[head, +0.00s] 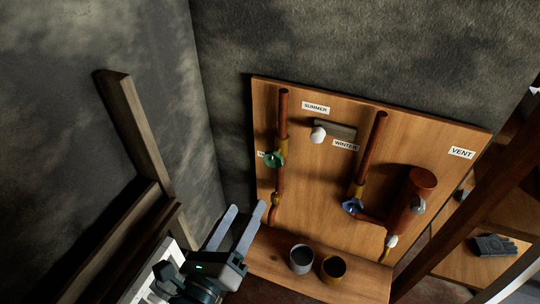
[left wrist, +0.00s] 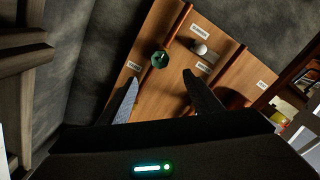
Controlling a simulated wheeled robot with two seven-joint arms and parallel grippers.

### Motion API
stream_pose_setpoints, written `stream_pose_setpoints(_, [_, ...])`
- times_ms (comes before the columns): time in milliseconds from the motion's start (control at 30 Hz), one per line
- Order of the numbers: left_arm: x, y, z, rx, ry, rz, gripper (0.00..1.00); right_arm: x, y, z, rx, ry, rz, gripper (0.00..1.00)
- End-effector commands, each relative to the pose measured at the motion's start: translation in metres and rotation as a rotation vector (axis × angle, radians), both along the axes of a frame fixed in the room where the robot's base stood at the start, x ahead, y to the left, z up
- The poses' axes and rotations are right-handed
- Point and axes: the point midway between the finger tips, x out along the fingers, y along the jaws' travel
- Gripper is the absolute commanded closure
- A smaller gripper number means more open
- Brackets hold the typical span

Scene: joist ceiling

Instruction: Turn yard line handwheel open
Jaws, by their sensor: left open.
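A green handwheel (head: 273,159) sits on the left copper pipe (head: 282,120) of a wooden board. It also shows in the left wrist view (left wrist: 160,60), beyond my fingertips. A blue handwheel (head: 353,206) sits on the middle pipe (head: 370,150).
The board (head: 315,185) has SUMMER, WINTER and VENT labels and a white knob (head: 318,134). A grey cup (head: 301,259) and a yellowish cup (head: 333,268) stand on the ledge below. A copper cylinder (head: 408,205) is at right. Timber (head: 135,130) stands at left.

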Motion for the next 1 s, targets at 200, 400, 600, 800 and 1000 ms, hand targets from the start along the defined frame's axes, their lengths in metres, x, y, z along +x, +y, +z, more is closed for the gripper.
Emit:
stream_pose_setpoints(200, [0.0,0.0,-0.001,-0.001,0.002,0.0,0.42,-0.001,0.0,0.0,0.0,0.001,0.0,0.57])
stream_pose_setpoints(400, [0.005,-0.001,-0.001,-0.002,0.001,0.0,0.42,-0.001,0.0,-0.001,0.0,0.001,0.0,0.57])
stream_pose_setpoints(600, [0.019,-0.006,-0.002,-0.004,0.0,0.001,0.42,-0.001,0.0,-0.004,0.0,0.002,0.0,0.57])
stream_pose_setpoints(800, [0.047,-0.015,0.003,-0.004,0.001,0.001,0.42,-0.001,-0.001,0.005,-0.001,0.002,0.001,0.57])
stream_pose_setpoints(1000, [0.082,-0.026,0.003,-0.004,0.001,0.001,0.42,-0.001,-0.003,0.019,-0.002,0.002,0.001,0.57])
